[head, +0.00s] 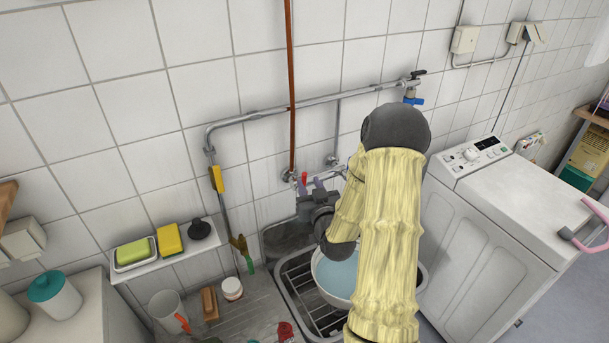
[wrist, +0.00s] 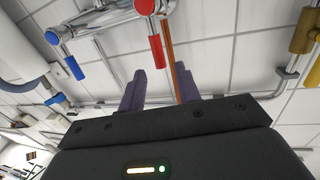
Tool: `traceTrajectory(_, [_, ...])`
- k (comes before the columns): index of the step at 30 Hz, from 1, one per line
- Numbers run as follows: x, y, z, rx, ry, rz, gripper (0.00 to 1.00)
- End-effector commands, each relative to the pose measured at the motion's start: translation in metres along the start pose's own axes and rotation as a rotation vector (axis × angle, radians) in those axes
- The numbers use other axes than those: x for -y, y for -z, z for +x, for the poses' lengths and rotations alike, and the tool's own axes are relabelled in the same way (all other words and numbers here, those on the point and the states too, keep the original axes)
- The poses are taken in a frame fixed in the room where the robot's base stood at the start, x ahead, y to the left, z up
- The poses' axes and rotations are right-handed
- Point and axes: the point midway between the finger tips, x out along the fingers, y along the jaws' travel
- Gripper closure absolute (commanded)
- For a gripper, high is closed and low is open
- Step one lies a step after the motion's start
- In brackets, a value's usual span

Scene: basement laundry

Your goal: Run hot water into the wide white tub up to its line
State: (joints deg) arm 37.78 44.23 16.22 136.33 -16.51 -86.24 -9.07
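The wide white tub (head: 321,284) sits on the rack in the sink, partly hidden by my arm. Pale blue water (head: 341,272) shows inside it; I cannot make out its line. The wall tap has a red lever (head: 304,177), which also shows in the wrist view (wrist: 157,50). A blue lever (wrist: 74,67) is on the tap's other side. My gripper (head: 311,186) is close to the tap. In the wrist view its two fingers (wrist: 159,78) are apart and empty, with the red lever beyond the gap. The spout's outlet and any stream are hidden.
A shelf (head: 164,262) with sponges is left of the sink. A cup (head: 168,308), a jar and a brush stand on the drainboard. A washing machine (head: 490,240) is on the right. Pipes (head: 300,103) run along the wall above the tap.

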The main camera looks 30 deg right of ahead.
Motion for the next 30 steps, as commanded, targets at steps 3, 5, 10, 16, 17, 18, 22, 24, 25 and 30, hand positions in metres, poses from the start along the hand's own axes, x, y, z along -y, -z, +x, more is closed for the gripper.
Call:
traceTrajectory(3, [0.001,0.003,0.02,-0.001,0.001,0.0,0.67])
traceTrajectory(5, [0.001,0.002,0.029,-0.001,0.0,0.0,0.67])
traceTrajectory(10, [0.0,0.001,0.047,0.0,0.0,0.0,0.67])
traceTrajectory(16, [-0.001,-0.001,0.052,0.001,-0.002,0.0,0.67])
traceTrajectory(17, [-0.001,-0.001,0.052,0.001,-0.002,0.0,0.67])
traceTrajectory(18, [-0.001,-0.001,0.052,0.001,-0.002,0.0,0.67])
traceTrajectory(22, [-0.001,-0.001,0.051,0.001,-0.002,0.0,0.75])
traceTrajectory(24, [-0.001,-0.001,0.051,0.001,-0.002,0.0,0.88])
traceTrajectory(25, [-0.001,-0.001,0.051,0.001,-0.002,0.0,0.94])
traceTrajectory(30, [0.0,0.0,0.051,0.001,0.0,0.0,1.0])
